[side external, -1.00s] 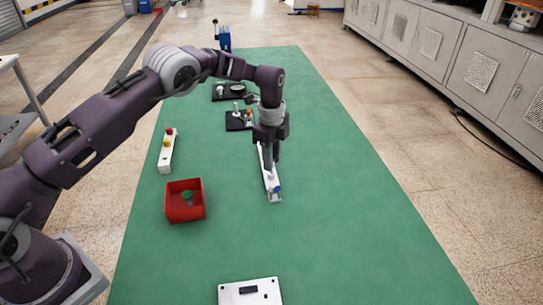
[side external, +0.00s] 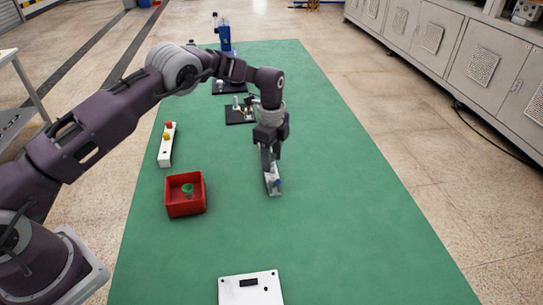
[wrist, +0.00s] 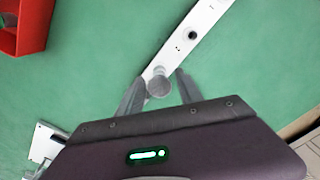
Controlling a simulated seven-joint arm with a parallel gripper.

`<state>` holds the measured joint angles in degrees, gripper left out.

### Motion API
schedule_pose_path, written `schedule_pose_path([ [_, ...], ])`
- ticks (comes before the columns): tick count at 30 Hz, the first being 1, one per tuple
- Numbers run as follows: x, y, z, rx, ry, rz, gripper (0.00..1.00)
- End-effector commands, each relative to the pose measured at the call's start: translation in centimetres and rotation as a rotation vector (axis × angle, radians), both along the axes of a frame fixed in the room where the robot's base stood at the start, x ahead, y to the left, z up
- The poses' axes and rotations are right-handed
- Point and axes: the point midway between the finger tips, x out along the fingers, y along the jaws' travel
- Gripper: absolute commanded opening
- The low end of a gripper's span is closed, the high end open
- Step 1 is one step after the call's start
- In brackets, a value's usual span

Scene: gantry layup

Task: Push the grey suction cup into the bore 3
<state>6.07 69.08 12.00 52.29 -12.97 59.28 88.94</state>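The white bar (side external: 275,192) lies on the green table under my gripper (side external: 267,172). In the wrist view the bar (wrist: 213,15) runs to the upper right, with a dark round bore (wrist: 192,35) in plain sight. The grey suction cup (wrist: 158,86) sits between the fingertips of my gripper (wrist: 160,80), which look closed around it. It is over or on the bar. I cannot tell whether it touches the bar or enters a bore, as the hand hides that part.
A red open box (side external: 185,208) with a green piece (side external: 187,190) inside stands left of the bar. A white strip (side external: 166,155) with red and yellow pieces lies behind it. Black plates (side external: 236,118) with parts lie further back. A white plate (side external: 250,296) lies in front. The right side is clear.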

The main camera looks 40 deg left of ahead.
Motion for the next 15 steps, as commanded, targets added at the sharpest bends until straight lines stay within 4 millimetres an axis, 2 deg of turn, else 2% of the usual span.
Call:
schedule_pose_path([
  [10, 0.0, 0.0, 0.3, 0.000, 0.000, 0.000, 0.53],
  [15, 0.1, 0.0, 3.4, -0.001, -0.003, 0.000, 0.53],
])
